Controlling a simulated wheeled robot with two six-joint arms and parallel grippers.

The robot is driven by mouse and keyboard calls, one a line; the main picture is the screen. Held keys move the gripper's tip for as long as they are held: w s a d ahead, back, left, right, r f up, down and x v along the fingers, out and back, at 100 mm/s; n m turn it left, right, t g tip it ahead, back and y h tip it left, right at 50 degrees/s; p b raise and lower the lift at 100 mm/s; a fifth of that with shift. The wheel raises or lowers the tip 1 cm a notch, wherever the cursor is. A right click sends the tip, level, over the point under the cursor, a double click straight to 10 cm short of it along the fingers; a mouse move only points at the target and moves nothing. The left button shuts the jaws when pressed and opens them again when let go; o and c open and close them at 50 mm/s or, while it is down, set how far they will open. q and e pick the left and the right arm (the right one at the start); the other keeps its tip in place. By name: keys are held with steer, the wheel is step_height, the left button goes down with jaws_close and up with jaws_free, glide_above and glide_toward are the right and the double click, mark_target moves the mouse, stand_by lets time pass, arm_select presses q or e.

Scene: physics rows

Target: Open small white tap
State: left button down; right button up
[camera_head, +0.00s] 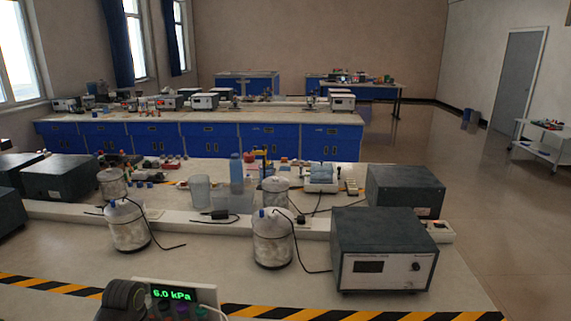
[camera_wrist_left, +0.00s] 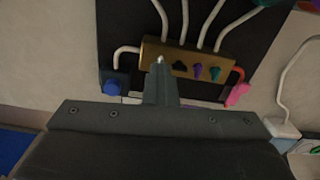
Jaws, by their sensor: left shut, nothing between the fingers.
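A brass manifold block (camera_wrist_left: 190,60) with several small taps lies ahead of my left gripper in the left wrist view. A black tap (camera_wrist_left: 180,67), a purple tap (camera_wrist_left: 197,71) and a teal tap (camera_wrist_left: 214,73) sit in a row on it. A small whitish spot shows right at my fingertips, at the left of that row; I cannot tell whether it is the white tap, which is otherwise hidden. My left gripper (camera_wrist_left: 160,78) is shut and empty, its tips over or against the block's left part. My right gripper is not in view.
White tubes run up from the block. A blue knob (camera_wrist_left: 115,86) is at its left and a pink piece (camera_wrist_left: 237,93) at its right. In the head view a green display (camera_head: 174,294) reads 6.0 kPa. A grey instrument box (camera_head: 385,250) and jars (camera_head: 272,240) stand on the bench behind.

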arm_select(q)
steer(key=n+p, duration=0.1)
steer(key=n, duration=0.3)
steer(key=shift+r+n+p, duration=0.1)
steer(key=shift+n+p, duration=0.2)
steer(key=shift+p, duration=0.05)
steer(key=shift+n, duration=0.6)
steer(key=shift+n+p, duration=0.65)
steer(key=shift+n, duration=0.35)
steer(key=shift+n+p, duration=0.45)
steer(key=shift+n, duration=0.65)
steer(key=shift+n+p, duration=0.35)
steer(key=shift+n, duration=1.05)
